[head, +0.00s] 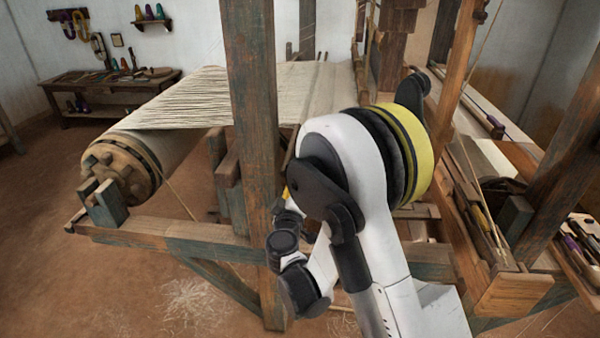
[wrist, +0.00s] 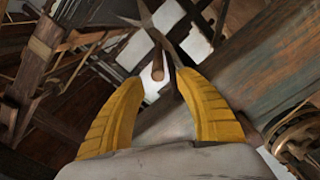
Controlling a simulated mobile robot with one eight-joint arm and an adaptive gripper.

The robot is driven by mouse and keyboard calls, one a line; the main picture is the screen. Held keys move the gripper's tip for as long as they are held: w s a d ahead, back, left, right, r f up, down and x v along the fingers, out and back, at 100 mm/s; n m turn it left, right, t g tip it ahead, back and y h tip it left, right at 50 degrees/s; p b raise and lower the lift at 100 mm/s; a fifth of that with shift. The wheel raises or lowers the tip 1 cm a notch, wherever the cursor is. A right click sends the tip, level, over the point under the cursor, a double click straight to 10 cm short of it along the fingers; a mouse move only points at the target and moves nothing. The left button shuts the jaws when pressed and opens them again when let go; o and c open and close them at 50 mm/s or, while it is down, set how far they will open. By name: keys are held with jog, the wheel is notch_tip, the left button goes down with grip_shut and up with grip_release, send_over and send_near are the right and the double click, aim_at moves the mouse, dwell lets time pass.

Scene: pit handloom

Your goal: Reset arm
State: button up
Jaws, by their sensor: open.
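My gripper (wrist: 160,95) shows in the wrist view as two yellow ribbed fingers set apart, with nothing held between them. A thin wooden rod end and a pointed grey piece show beyond the fingertips; I cannot tell how far away they are. In the head view my white and black arm is folded in front of the loom (head: 255,140), close to its thick front post. Only a small yellow bit of the gripper shows there, mostly hidden behind the arm.
The warp beam (head: 120,165) with pale threads (head: 225,95) is at the left. A wooden post (head: 252,150) stands right beside my arm. A tool bench (head: 110,85) is at the back left. A tray of tools (head: 575,245) is at the right. Open floor lies at the lower left.

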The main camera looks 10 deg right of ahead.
jog(key=shift+s+a, duration=0.1)
jog(key=shift+s, duration=0.2)
jog(key=s+d+r+m+g, duration=0.3)
jog(key=s+d, duration=0.2)
jog(key=s, duration=0.1)
jog(key=s+d+r+m+g, duration=0.2)
jog(key=s+d+r+g, duration=0.15)
jog(key=s+d, duration=0.3)
jog(key=s+a+f+m+g+y, duration=0.1)
jog(key=s+a+g+y, duration=0.1)
jog(key=s, duration=0.8)
jog(key=s+a+f+m+g+y, duration=0.1)
jog(key=s+a+y, duration=0.2)
jog(key=s, duration=0.7)
jog(key=shift+s+a+f+m+g+y, duration=0.2)
jog(key=shift+m+g+y, duration=0.1)
jog(key=shift+g, duration=0.05)
jog(key=shift+d, duration=0.1)
